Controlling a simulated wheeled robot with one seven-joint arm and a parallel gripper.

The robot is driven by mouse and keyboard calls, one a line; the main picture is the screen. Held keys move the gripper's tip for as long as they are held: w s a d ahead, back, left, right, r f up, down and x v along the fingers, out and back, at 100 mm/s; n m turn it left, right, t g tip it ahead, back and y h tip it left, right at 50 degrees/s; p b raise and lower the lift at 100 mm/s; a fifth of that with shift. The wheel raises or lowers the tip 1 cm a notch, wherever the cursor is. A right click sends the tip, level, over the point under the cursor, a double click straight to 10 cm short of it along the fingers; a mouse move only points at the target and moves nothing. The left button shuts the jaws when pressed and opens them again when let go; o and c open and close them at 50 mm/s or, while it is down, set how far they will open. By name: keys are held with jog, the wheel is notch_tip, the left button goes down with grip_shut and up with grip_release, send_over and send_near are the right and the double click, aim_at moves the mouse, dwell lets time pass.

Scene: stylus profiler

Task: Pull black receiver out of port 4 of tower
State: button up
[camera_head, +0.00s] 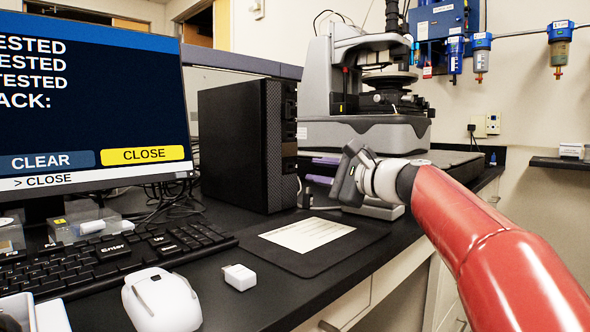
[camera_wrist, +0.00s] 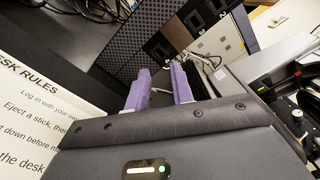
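The black tower (camera_head: 240,145) stands upright on the desk, its narrow port side facing right toward my gripper. I cannot pick out the black receiver or port 4. My gripper (camera_head: 315,170) is beside the tower's lower front, fingers pointing left toward it. In the wrist view its purple fingers (camera_wrist: 161,75) are apart, with nothing visible held between them.
A dark mat (camera_head: 307,262) with a white rules sheet (camera_head: 307,235) lies before the tower. A white adapter (camera_head: 239,277), white mouse (camera_head: 161,300) and keyboard (camera_head: 110,255) are nearby on the desk. The monitor (camera_head: 90,100) stands left; the profiler (camera_head: 365,130) stands behind my gripper.

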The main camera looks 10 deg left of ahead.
jog(key=shift+c, duration=0.3)
jog(key=shift+b+v, duration=0.7)
jog(key=shift+v, duration=1.25)
jog(key=shift+s+d, duration=0.3)
jog(key=shift+d, duration=0.1)
jog(key=shift+b+v, duration=0.45)
jog(key=shift+v, duration=3.5)
